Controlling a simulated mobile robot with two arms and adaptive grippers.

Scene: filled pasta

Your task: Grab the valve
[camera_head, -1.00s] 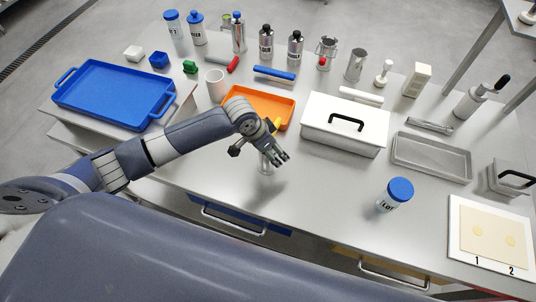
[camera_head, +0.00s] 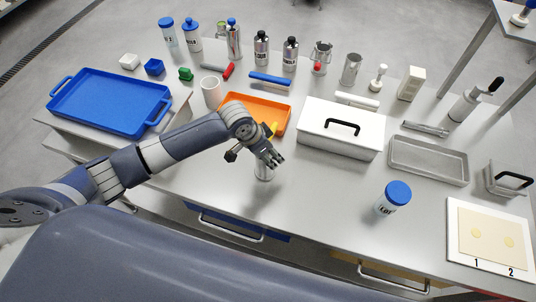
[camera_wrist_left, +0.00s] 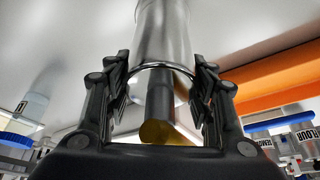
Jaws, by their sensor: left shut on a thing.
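The valve, as I take it, is a small silver cylinder (camera_head: 263,173) standing upright on the table in front of the orange tray. In the left wrist view, its steel body (camera_wrist_left: 161,35) has a bright rim, and a dark rod with a yellow end (camera_wrist_left: 160,131) points toward the camera. My left gripper (camera_head: 274,160) is at its top. In the left wrist view, the fingers (camera_wrist_left: 160,90) are on both sides of it, shut on it. The fingers hide part of it in the head view. My right gripper is not in view.
The orange tray (camera_head: 284,118) lies just behind the gripper, and a white box (camera_head: 318,138) with a black handle stands to its right. A blue-lidded jar (camera_head: 389,208) is farther right. Bottles and tools line the back. The table front between gripper and jar is clear.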

